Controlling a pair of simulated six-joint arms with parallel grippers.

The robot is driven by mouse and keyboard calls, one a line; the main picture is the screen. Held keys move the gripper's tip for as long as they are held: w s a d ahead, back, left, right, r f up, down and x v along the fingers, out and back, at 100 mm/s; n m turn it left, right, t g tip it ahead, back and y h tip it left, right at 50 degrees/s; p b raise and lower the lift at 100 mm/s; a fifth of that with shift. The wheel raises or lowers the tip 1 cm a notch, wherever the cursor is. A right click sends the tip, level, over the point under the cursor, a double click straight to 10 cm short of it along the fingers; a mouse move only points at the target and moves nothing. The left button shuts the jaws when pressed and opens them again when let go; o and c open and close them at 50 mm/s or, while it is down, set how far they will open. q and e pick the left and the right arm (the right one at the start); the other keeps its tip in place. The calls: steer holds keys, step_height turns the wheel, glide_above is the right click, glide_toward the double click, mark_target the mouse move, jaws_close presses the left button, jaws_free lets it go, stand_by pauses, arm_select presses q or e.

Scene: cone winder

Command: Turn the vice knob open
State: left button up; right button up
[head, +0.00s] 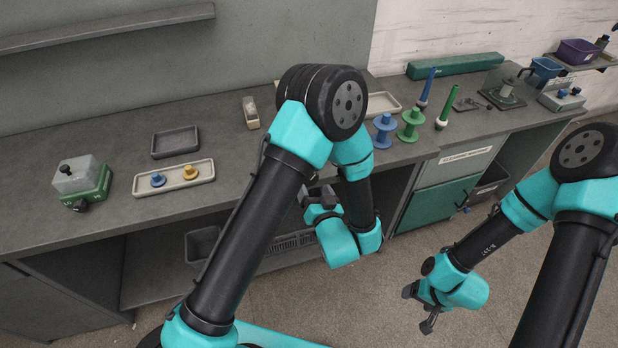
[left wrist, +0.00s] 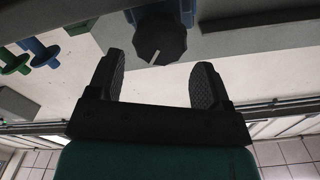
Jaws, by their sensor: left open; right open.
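The vice knob (left wrist: 158,40) shows in the left wrist view as a black, faceted knob with a white pointer line, on the front of a blue body (left wrist: 165,9). In the head view I cannot make it out; my left arm covers that part of the bench. My left gripper (head: 317,194) is open and empty in front of the bench edge. In the left wrist view its fingers (left wrist: 159,70) are spread, with the knob ahead of the gap, apart from both fingertips. My right gripper (head: 418,308) is open and empty, low over the floor, away from the bench.
A green box with black knobs (head: 97,189), a cream tray (head: 145,187) with small blue and yellow parts, and a dark tray (head: 175,152) stand on the left. A blue spool (head: 384,131) and green spool (head: 411,126) stand right of my left arm, near the edge.

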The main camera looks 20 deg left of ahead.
arm_select(q)
steer(key=shift+x, duration=2.8)
steer(key=shift+c, duration=0.3)
steer(key=c, duration=0.6)
